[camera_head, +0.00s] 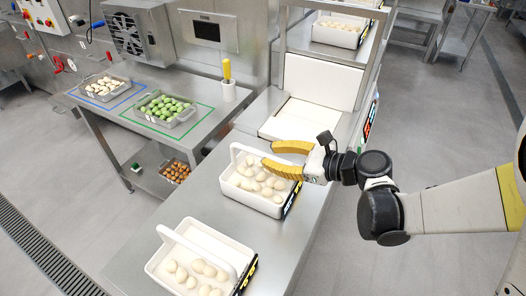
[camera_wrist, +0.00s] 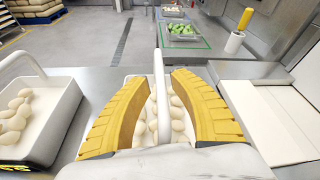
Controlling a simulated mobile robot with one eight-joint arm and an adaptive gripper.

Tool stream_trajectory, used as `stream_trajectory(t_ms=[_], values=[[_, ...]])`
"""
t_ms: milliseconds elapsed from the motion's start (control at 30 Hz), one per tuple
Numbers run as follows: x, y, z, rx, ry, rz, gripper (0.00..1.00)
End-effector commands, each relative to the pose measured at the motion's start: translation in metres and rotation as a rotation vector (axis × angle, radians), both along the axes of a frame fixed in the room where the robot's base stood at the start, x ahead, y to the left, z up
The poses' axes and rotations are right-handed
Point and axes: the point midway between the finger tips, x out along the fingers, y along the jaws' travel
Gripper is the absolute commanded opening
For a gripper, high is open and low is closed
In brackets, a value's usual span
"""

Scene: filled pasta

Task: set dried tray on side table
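A white tray (camera_head: 255,190) with an arched carry handle (camera_head: 232,158) holds several pale filled pasta pieces on the steel counter. It also shows between my fingers in the wrist view, with its white handle (camera_wrist: 159,85) upright there. My gripper (camera_head: 268,154) has its yellow fingers apart above this tray, one on each side of the handle; whether they touch it is unclear. A second white handled tray (camera_head: 160,265) with pale pasta stands nearer on the counter. The steel side table (camera_head: 122,112) is at the left, with blue and green outlined areas.
A metal tray of pale pieces (camera_head: 104,86) sits in the blue outline and one of green pieces (camera_head: 165,108) in the green outline. A yellow-handled tool in a white holder (camera_head: 228,88) stands beside them. A white machine (camera_head: 300,120) is behind the counter trays.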

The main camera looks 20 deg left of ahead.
Motion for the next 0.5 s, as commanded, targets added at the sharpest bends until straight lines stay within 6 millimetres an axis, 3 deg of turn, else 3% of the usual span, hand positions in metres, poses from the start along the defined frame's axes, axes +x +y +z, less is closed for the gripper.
stream_trajectory(t_ms=[233,500], values=[[-0.008,-0.054,0.020,-0.001,0.000,-0.004,0.27],[-0.013,-0.079,0.027,-0.001,0.000,0.000,0.27]])
